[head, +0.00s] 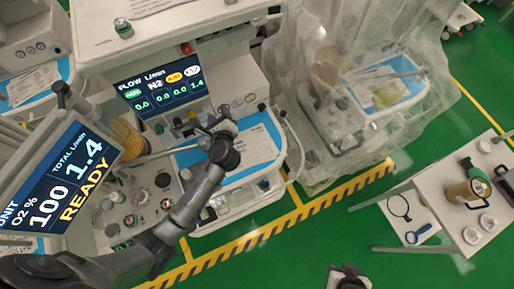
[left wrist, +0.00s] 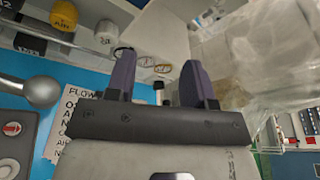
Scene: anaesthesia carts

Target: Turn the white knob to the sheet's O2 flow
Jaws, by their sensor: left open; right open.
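The white knob (left wrist: 107,34) shows in the left wrist view, beside a yellow knob marked AIR (left wrist: 63,15). I cannot pick it out surely in the head view. My left gripper (head: 226,132) is open at the cart front, close to the knob row; in the left wrist view its purple fingers (left wrist: 158,85) are apart with nothing between them. The white knob lies beyond the left finger, apart from it. The flow sheet (head: 258,150) lies on the blue tray and shows partly in the wrist view (left wrist: 68,118); its figures are unreadable. My right gripper (head: 348,274) is open at the bottom edge.
The flow screen (head: 160,88) reads 0.0, 0.0, 0.0 and 1.4, the last under a white label. A tilted monitor (head: 62,180) reads total 1.4, O2 100 and READY. A plastic-draped cart (head: 345,120) stands to the right. Small gauges (left wrist: 148,62) sit beyond my fingers.

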